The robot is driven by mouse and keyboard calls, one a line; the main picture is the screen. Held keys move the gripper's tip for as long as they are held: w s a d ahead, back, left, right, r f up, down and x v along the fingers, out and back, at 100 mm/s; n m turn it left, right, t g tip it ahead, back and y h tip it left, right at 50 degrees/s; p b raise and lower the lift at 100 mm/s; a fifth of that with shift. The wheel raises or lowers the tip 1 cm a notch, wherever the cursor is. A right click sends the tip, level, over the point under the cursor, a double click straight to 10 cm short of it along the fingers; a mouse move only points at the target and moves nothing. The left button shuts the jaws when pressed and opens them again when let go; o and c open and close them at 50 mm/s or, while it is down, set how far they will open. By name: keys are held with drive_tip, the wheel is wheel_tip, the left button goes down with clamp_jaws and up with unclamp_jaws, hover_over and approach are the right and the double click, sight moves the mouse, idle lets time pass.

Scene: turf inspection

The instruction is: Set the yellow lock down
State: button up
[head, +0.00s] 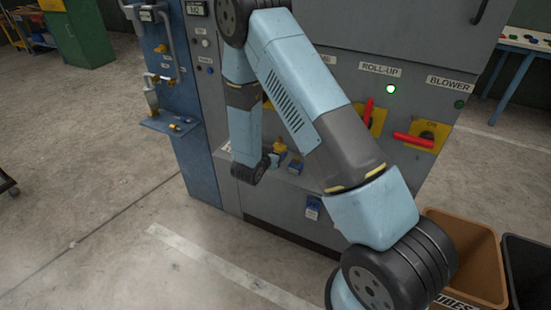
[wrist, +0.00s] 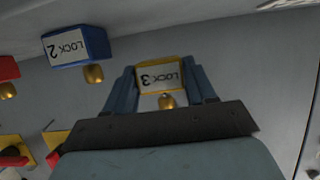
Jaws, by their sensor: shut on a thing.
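The yellow lock (wrist: 161,77), labelled LOCK 3 with a brass part, is between the two fingers of my gripper (wrist: 160,72) in the wrist view. The fingers are shut on its sides, and its label appears upside down there. In the head view the yellow lock (head: 279,147) shows small beside the end of my arm, in front of the grey cabinet; the fingers are mostly hidden there. A pale surface (wrist: 150,20) lies behind the lock in the wrist view. I cannot tell whether the lock touches it.
A blue lock (wrist: 76,47) labelled LOCK 2 sits beside the yellow one, with part of a red lock (wrist: 8,72) at the left edge. Red handles (head: 414,140) on yellow plates are on the grey cabinet (head: 440,65). A brown bin (head: 470,255) stands at lower right.

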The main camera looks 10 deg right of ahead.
drive_tip(key=shift+f, duration=1.5)
drive_tip(key=shift+f, duration=0.6)
drive_tip(key=o, duration=1)
drive_tip(key=shift+w, duration=0.1)
drive_tip(key=shift+o, duration=0.2)
drive_tip(key=shift+r, duration=0.1)
